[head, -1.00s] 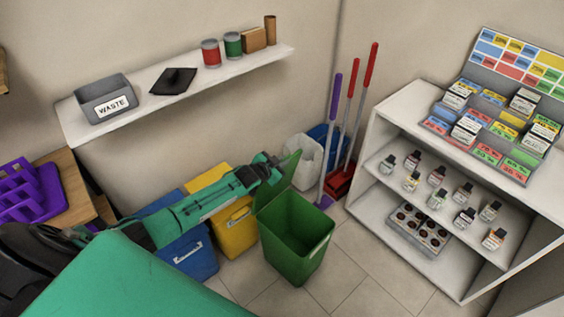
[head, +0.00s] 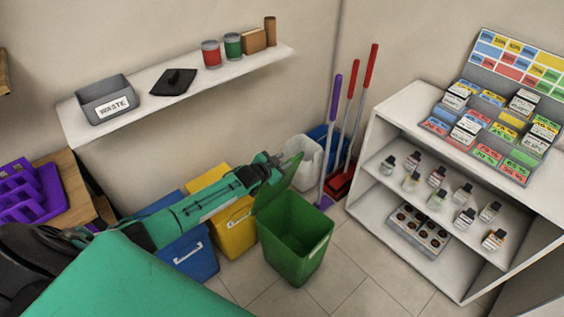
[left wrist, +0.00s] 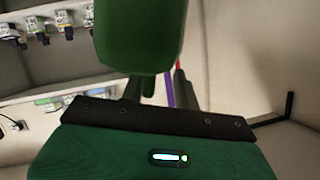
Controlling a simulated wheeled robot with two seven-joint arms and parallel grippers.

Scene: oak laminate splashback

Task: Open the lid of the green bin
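The green bin (head: 297,242) stands on the floor in the middle of the head view, its top open and its dark inside showing. Its green lid (head: 284,180) is tilted up and back at the left rear of the rim. My left gripper (head: 274,163) is at the upper part of the raised lid, on its left, back side; I cannot tell whether it touches. In the left wrist view a green panel, seemingly the lid (left wrist: 139,35), hangs close in front of the dark fingers (left wrist: 155,88). The finger opening is unclear. My right gripper is out of view.
A yellow bin (head: 235,229) and a blue bin (head: 190,255) stand left of the green bin. A white bin (head: 301,162) and a purple-handled tool (head: 329,140) are behind it. A white shelf unit (head: 400,235) stands right. The floor in front is free.

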